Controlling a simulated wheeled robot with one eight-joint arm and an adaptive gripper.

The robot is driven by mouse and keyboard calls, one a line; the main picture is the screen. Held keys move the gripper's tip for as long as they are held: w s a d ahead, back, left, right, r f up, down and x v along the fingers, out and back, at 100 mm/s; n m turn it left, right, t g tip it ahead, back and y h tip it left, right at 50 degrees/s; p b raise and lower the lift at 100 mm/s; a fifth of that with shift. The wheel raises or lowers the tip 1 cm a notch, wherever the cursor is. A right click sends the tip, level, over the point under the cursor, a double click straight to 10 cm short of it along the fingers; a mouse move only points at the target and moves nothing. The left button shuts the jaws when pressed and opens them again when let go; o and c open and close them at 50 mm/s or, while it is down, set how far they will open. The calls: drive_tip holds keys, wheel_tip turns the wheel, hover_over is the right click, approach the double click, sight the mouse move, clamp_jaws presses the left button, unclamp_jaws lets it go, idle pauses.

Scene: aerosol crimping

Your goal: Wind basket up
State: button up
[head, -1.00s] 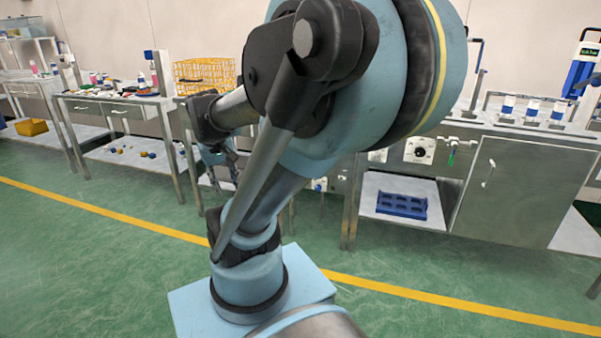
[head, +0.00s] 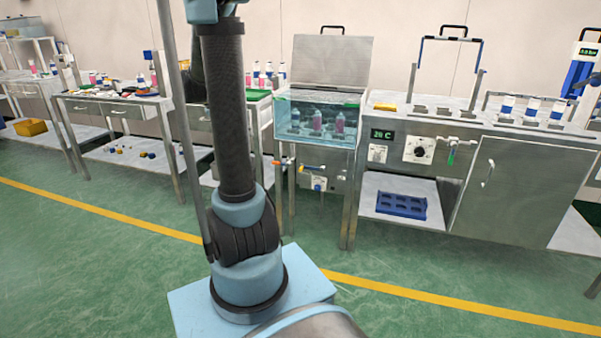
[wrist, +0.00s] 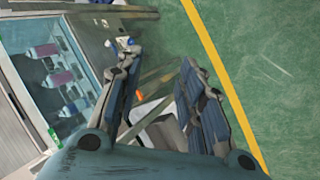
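In the head view a glass-walled water tank (head: 318,118) stands on a metal stand with its grey lid (head: 332,62) raised. Several cans with pink and blue parts (head: 316,122) stand in it. I cannot make out the basket itself under them. In the wrist view the tank (wrist: 95,75) lies to the left. My gripper (wrist: 160,64) is open, with its two fingers apart and nothing seen held between them. The gripper is out of sight in the head view.
A metal cabinet (head: 520,190) with a display and dial stands right of the tank, with a blue rack (head: 402,205) on its low shelf. A workbench (head: 110,105) with small parts stands left. Green floor (head: 90,270) in front is clear.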

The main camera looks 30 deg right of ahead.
drive_tip(key=w+d+f+m+g+h, duration=0.1)
drive_tip(key=w+d+f+g+h, duration=0.1)
drive_tip(key=w+d+f, duration=0.55)
drive_tip(key=w+d+f+m+g+h, duration=0.1)
drive_tip(key=w+d+f+h, duration=0.3)
drive_tip(key=w, duration=0.6)
drive_tip(key=m+g+h, duration=0.1)
drive_tip(key=m+g, duration=0.2)
approach(301, 169)
drive_tip(key=x, duration=0.3)
drive_tip(key=w+x, duration=0.1)
drive_tip(key=x, duration=0.6)
drive_tip(key=shift+w+d+f, duration=0.15)
drive_tip(key=shift+d+f, duration=0.2)
drive_tip(key=shift+f, duration=0.1)
